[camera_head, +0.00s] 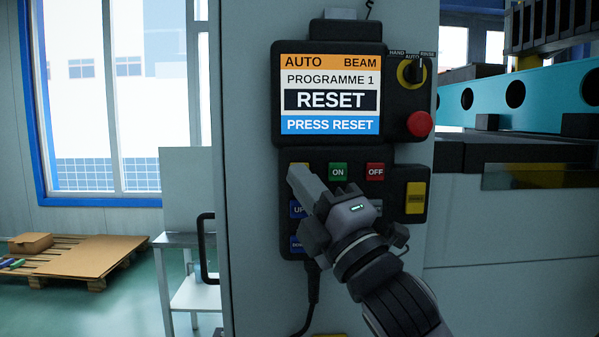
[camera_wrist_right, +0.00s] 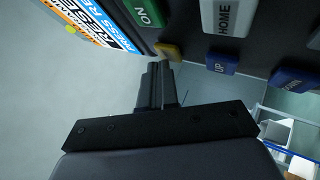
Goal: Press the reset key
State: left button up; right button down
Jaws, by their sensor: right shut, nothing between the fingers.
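The control panel's screen (camera_head: 331,125) reads AUTO, BEAM, PROGRAMME 1, RESET and PRESS RESET. A yellow key (camera_head: 297,165) sits at the top left of the keypad, mostly hidden behind my right gripper (camera_head: 297,174); I cannot read its label. It also shows in the right wrist view (camera_wrist_right: 170,51). My right gripper is shut and empty, its fingertips (camera_wrist_right: 158,67) right at the yellow key's edge. I cannot tell whether they touch it. My left gripper is not in view.
A green ON key (camera_head: 338,172) and a red OFF key (camera_head: 376,172) sit right of the yellow key. A blue UP key (camera_head: 297,209) lies below. A red mushroom button (camera_head: 419,124) and a rotary switch (camera_head: 411,72) stick out at the right.

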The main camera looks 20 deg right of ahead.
jog(key=shift+w+d, duration=0.1)
jog(key=shift+w, duration=0.15)
jog(key=shift+s, duration=0.15)
dwell(0.5)
jog(key=shift+s+a, duration=0.25)
jog(key=shift+s, duration=0.4)
jog(key=s, duration=0.2)
jog(key=s+a+p, duration=0.1)
jog(key=s, duration=0.1)
jog(key=shift+s+a, duration=0.2)
jog(key=shift+s, duration=0.2)
dwell(0.5)
